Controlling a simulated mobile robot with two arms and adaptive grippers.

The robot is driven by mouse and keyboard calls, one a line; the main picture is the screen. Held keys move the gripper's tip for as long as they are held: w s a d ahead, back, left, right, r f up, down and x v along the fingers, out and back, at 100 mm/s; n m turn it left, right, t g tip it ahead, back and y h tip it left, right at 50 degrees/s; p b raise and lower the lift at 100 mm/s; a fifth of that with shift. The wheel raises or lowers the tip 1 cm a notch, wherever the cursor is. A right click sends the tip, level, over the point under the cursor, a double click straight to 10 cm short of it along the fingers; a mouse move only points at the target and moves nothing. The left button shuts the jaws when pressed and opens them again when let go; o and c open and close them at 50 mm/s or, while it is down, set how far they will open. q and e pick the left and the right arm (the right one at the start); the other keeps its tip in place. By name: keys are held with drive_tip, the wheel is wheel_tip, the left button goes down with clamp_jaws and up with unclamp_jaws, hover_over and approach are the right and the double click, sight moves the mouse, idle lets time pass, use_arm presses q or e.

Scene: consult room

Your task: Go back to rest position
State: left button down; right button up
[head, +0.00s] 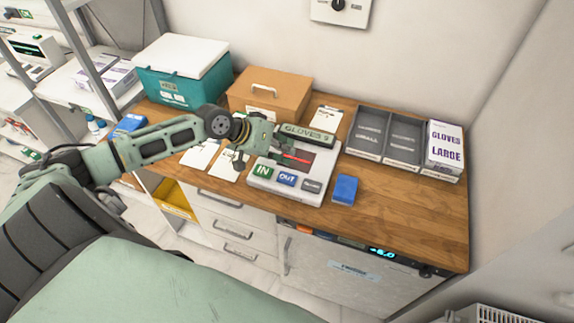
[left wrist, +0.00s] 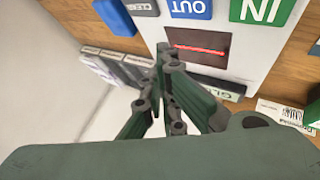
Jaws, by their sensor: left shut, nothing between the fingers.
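My left arm (head: 160,145) reaches in from the left over the wooden counter. Its gripper (head: 243,158) is shut and empty, just above the left side of a pale device (head: 330,185) with green IN, blue OUT and grey buttons. In the left wrist view the shut fingers (left wrist: 166,58) point at the device's dark window with a red line (left wrist: 200,50). The gripper hides part of the device in the head view. I cannot tell whether the fingers touch it. My right gripper is not in view.
A teal cooler box (head: 180,90) and a brown box (head: 268,98) stand behind the arm. A blue block (head: 345,190) lies by the counter's front edge. The counter's right front is clear.

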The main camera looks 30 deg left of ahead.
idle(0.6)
